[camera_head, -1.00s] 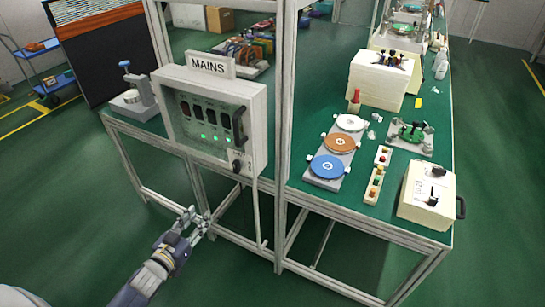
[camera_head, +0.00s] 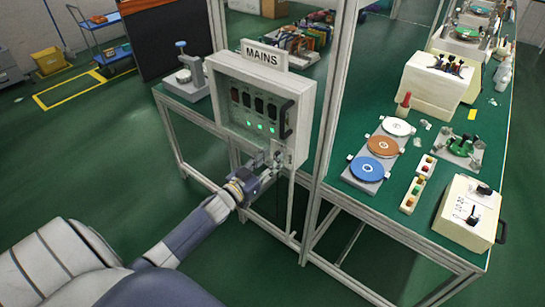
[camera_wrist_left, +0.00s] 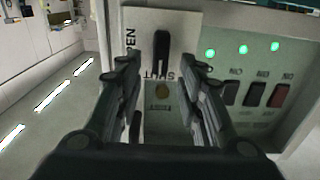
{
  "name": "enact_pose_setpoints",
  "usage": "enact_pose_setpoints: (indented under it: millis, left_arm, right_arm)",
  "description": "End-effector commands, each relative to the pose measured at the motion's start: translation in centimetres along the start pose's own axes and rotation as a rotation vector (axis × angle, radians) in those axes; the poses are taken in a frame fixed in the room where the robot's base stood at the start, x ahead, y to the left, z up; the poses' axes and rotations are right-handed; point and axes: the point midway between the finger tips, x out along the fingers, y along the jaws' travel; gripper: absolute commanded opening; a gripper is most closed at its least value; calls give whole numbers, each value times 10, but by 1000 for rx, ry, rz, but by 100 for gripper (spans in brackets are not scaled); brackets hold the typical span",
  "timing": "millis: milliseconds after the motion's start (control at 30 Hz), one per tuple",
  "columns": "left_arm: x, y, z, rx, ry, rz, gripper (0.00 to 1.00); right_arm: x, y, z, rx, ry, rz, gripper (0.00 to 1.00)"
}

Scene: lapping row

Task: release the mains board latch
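The mains board (camera_head: 213,100) is a pale box with a clear front, dark switches, several green lights and a MAINS sign. Its latch, a black handle (camera_wrist_left: 162,50), stands on a pale plate marked OPEN and SHUT in the left wrist view. In the head view the latch area at the board's lower right is mostly covered by my gripper. My left gripper (camera_head: 270,164) is at that corner. In the left wrist view its fingers (camera_wrist_left: 165,66) are apart, one on each side of the handle, with visible gaps. My right gripper is out of view.
A frame post (camera_head: 335,100) rises just right of the board. The green bench (camera_head: 335,195) holds coloured discs (camera_head: 369,169), a button strip (camera_head: 411,195) and a pale control box (camera_head: 468,212). A small press (camera_head: 186,78) stands left of the board.

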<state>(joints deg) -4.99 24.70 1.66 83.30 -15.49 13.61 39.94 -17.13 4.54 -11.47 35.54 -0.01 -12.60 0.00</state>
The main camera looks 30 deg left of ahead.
Motion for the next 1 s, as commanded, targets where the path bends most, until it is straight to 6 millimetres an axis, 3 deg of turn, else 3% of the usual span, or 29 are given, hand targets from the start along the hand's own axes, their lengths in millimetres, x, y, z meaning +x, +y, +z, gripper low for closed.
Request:
enact_pose_setpoints:
  millis: [167,467,633,1000]
  left_arm:
    - [12,0,0,0,0,1,35]
    - [13,0,0,1,-1,1,35]
    - [13,0,0,1,-1,1,1]
    - [13,1,0,20,-1,1,0]
  right_arm:
    - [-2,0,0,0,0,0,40]
    - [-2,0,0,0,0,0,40]
    - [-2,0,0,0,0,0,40]
    - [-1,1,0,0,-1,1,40]
